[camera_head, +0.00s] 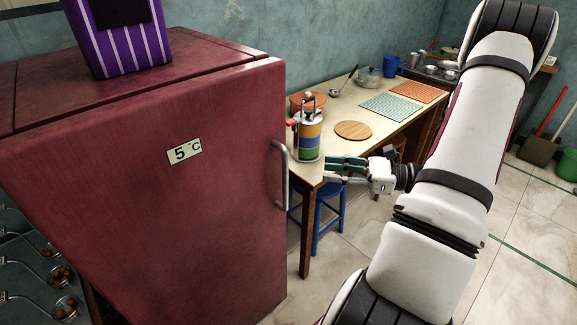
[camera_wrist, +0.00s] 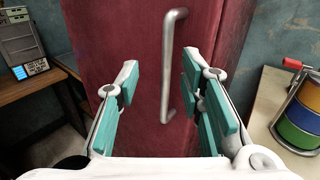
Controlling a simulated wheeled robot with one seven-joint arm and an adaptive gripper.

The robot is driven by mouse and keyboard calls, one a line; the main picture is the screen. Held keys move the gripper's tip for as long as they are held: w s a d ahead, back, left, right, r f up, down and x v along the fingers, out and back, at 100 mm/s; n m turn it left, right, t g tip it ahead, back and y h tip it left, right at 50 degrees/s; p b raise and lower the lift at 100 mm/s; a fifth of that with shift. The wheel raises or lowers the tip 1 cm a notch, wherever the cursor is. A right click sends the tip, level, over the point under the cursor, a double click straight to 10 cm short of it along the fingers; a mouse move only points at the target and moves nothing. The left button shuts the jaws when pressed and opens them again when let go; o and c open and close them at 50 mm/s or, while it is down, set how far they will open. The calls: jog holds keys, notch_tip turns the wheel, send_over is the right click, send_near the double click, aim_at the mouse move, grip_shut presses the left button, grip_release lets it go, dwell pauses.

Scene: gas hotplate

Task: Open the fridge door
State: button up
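The fridge (camera_head: 140,190) is dark red and fills the left of the head view, with a "5 °C" label on its door. The door looks shut. Its grey vertical bar handle (camera_head: 281,172) sits near the door's right edge. My gripper (camera_head: 332,170) is to the right of the handle, apart from it, with its fingers pointing left. In the wrist view the handle (camera_wrist: 169,70) stands ahead, between the two teal-padded fingers in the picture. My gripper (camera_wrist: 160,100) is open and empty there. The handle does not touch either finger.
A wooden table (camera_head: 345,108) stands behind my gripper, with a striped tiered container (camera_head: 309,138), a round board (camera_head: 353,130) and mats. A blue stool (camera_head: 328,215) is below. A purple striped box (camera_head: 120,40) sits on the fridge. Floor is clear at lower right.

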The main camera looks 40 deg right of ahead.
jog(key=w+a+t, duration=0.1)
jog(key=w+a, duration=0.6)
jog(key=w, duration=0.3)
jog(key=shift+w+f+m, duration=0.3)
jog(key=shift+w+m, duration=0.05)
jog(key=shift+m, duration=0.05)
jog(key=shift+c, duration=0.6)
grip_shut()
